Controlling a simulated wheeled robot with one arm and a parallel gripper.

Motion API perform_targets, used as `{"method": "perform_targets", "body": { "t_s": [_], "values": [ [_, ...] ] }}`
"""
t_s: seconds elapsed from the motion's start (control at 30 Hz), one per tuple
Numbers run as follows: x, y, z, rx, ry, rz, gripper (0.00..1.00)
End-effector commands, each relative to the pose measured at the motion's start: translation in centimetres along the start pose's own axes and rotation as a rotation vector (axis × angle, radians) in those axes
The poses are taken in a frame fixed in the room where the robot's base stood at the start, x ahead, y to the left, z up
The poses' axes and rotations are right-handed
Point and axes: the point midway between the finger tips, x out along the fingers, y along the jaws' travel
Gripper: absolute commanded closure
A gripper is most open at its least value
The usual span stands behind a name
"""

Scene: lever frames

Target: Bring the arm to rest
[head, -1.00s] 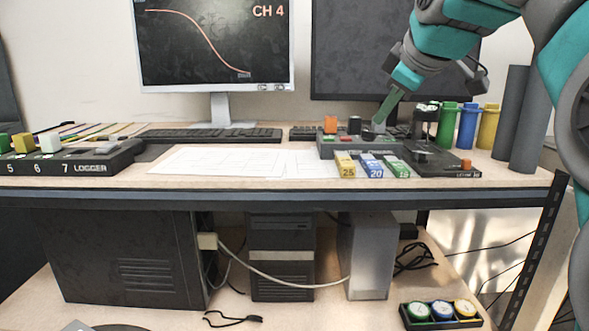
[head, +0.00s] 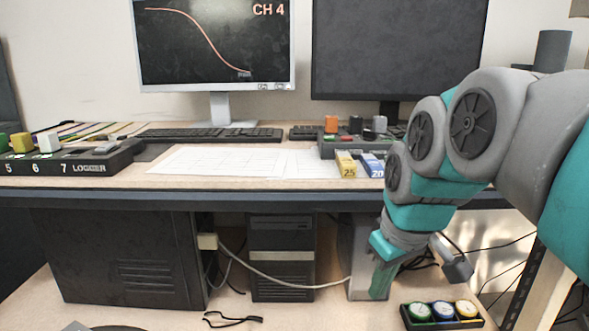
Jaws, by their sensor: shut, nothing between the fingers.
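My arm, grey and teal, reaches in from the right and bends down in front of the desk's front edge. My gripper (head: 380,283) is at its lower end, green, pointing down in front of the light grey computer case (head: 358,240). Its fingers look together and hold nothing. It is clear of the desktop. I cannot tell whether it touches the case.
The desk (head: 240,182) bears a control box (head: 335,150), a yellow block (head: 346,164), a blue block (head: 371,166) and a logger box (head: 85,163). My arm hides the desk's right part. Below, a tray of round coloured pieces (head: 441,314) lies at lower right.

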Motion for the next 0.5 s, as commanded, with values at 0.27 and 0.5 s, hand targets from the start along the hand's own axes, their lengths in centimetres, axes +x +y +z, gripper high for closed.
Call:
{"method": "perform_targets", "body": {
  "t_s": [0.27,0.5],
  "values": [
    [7.4,-4.7,12.7,0.263,-0.251,-0.033,1.0],
    [10.7,-7.4,20.6,0.422,-0.395,-0.024,1.0]
  ]
}}
